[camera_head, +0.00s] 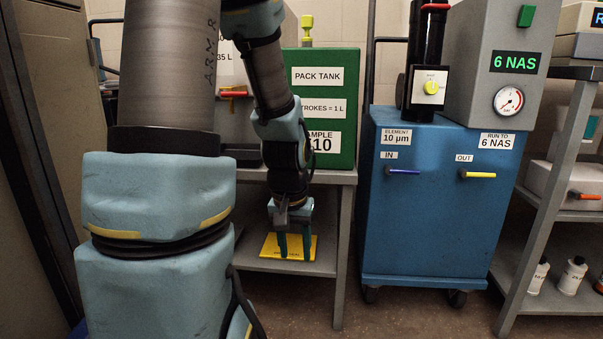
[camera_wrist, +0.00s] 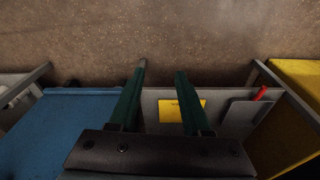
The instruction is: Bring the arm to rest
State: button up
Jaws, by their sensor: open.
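My gripper (camera_head: 294,246) hangs fingers-down at the end of my arm, in front of the grey bench in the head view. Its two green fingers are apart with nothing between them. In the wrist view the open fingers (camera_wrist: 160,72) point over the brown floor. A yellow mat (camera_head: 270,247) lies on the lower shelf behind the fingers in the head view. It also shows in the wrist view (camera_wrist: 184,110), near the right finger. Whether the fingers touch anything is not seen, but they appear clear.
A grey bench (camera_head: 338,262) carries the green pack tank (camera_head: 348,107). A blue filter cart (camera_head: 432,230) on casters stands to its right, with a grey 6 NAS unit (camera_head: 480,75) on top. A rack with bottles (camera_head: 573,276) stands far right. Floor (camera_wrist: 205,40) in front is clear.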

jog(key=s+a+r+n+p, duration=0.2)
jog(key=s+a+r, duration=0.2)
jog(key=a+r, duration=0.2)
notch_tip(320, 180, up, 36)
jog(key=p, duration=3.7)
jog(key=shift+w+d+r, duration=0.2)
jog(key=shift+d+r, duration=0.05)
jog(key=shift+d, duration=0.1)
